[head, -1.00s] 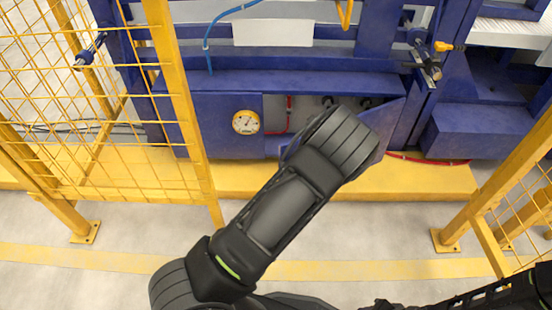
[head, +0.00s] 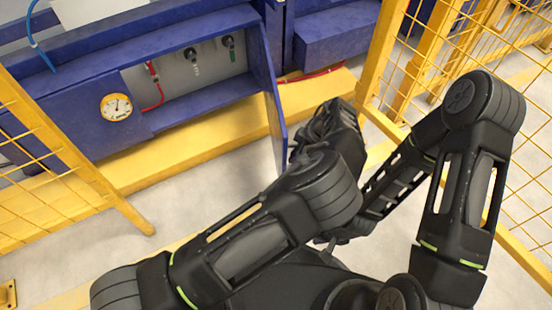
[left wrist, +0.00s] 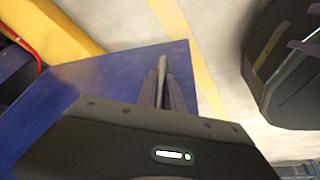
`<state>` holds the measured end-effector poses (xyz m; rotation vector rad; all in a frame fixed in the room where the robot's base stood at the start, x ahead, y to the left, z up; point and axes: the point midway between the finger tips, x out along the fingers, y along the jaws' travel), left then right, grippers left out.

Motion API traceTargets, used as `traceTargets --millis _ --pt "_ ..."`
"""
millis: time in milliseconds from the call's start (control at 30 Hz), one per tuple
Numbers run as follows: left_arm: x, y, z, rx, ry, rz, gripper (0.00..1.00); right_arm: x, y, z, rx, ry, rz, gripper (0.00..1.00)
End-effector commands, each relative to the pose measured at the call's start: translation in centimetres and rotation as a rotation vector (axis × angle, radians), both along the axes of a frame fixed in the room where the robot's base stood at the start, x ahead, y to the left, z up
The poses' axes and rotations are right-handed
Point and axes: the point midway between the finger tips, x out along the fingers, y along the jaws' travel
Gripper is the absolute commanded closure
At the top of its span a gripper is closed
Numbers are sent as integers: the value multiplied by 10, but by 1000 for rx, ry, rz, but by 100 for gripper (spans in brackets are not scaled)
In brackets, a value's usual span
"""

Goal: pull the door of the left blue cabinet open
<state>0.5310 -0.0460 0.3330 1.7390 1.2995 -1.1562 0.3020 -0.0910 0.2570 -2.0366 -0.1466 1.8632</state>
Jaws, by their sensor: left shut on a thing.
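The left blue cabinet (head: 168,140) stands open at the upper left of the head view. Its door (head: 271,95) is swung far out and shows almost edge-on. In the left wrist view the door (left wrist: 120,75) is a flat blue panel below the fingers. My left gripper (head: 296,142) is at the outer part of the door, partly hidden by its own arm. In the left wrist view its fingers (left wrist: 162,88) are shut on a thin pale bar at the door, apparently its handle. My right arm is folded on the right; its gripper is hidden.
Inside the cabinet are valves (head: 228,42) and a red hose (head: 155,83). A yellow gauge (head: 116,107) is on the front. Yellow mesh fences (head: 480,75) stand at both sides. A yellow floor beam (head: 200,150) runs below the cabinet.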

Motion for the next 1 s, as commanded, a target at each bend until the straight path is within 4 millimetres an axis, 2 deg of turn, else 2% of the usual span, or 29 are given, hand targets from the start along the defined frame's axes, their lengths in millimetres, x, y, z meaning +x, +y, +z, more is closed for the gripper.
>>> traceTargets --millis 133,467,500,733,1000 --pt "1 -8 -2 -1 4 1 100 1 0 -5 0 -2 -1 64" --pt "1 -8 -2 -1 5 1 100 1 0 -4 0 -2 -1 64" --pt "1 -8 -2 -1 5 1 87 1 0 -4 0 -2 -1 64" --pt "2 -8 -1 -1 4 0 68 1 0 -4 0 -2 -1 64" --pt "2 -9 0 0 2 0 67 1 0 -4 0 -2 -1 64"
